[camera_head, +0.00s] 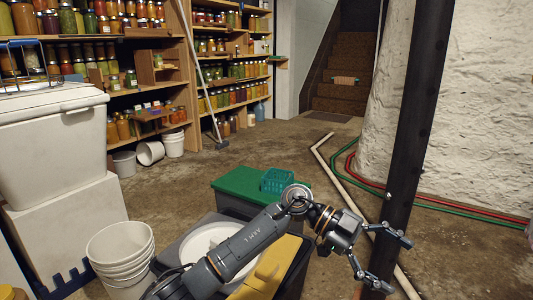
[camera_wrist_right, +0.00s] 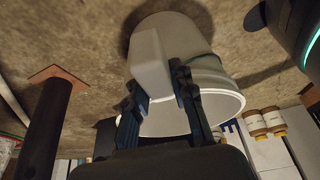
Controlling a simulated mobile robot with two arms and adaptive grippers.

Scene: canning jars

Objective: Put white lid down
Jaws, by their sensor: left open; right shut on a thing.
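My right gripper (camera_wrist_right: 160,88) shows in the right wrist view. Its two dark fingers are shut on a pale white piece, which I take to be the white lid (camera_wrist_right: 150,58). The lid shows as a narrow slab in front of a white bucket (camera_wrist_right: 205,62), and its full outline is hidden. I cannot tell whether it touches the bucket. The right gripper is not visible in the head view. My left gripper (camera_head: 392,262) is open and empty in the head view, in front of the dark post.
A round white thing (camera_head: 207,240) lies under my left arm, beside a green lid (camera_head: 232,184) with a teal basket (camera_head: 277,180). Stacked white buckets (camera_head: 120,246) and a white cooler (camera_head: 50,140) stand left. The dark post (camera_head: 412,110) is close by.

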